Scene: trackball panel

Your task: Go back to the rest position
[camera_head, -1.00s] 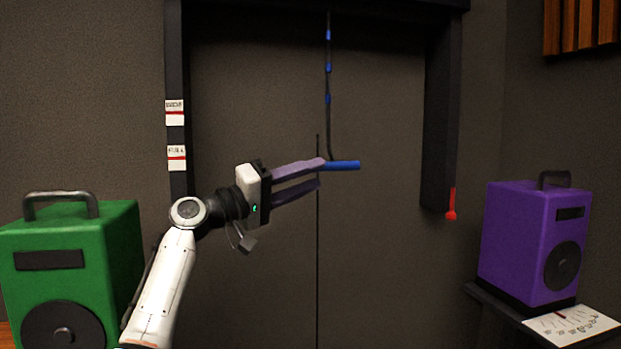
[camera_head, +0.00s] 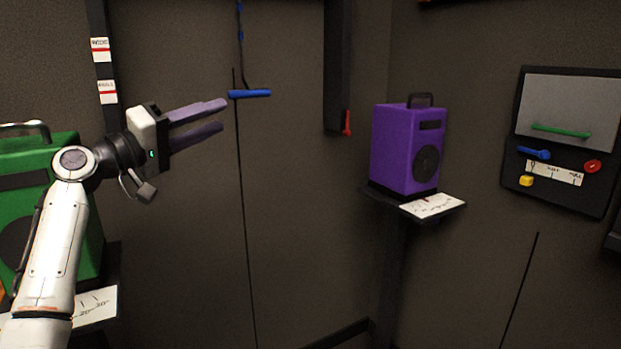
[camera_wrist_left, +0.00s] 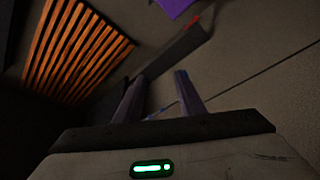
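My left gripper (camera_head: 225,114) points right in the head view, its two purple-grey fingers apart with nothing between them. The tip of its upper finger is close to the left end of a blue pull handle (camera_head: 250,93), which hangs on a dark cord with blue bands. I cannot tell whether they touch. In the left wrist view the fingers (camera_wrist_left: 160,88) are also spread and empty. My right gripper is not in view.
A green speaker-like box (camera_head: 40,192) stands behind my left arm. A purple box (camera_head: 392,148) sits on a shelf (camera_head: 452,205) with a white scale card. A wall panel (camera_head: 513,180) with coloured controls is at right. A red-tipped dark post (camera_head: 338,60) hangs between.

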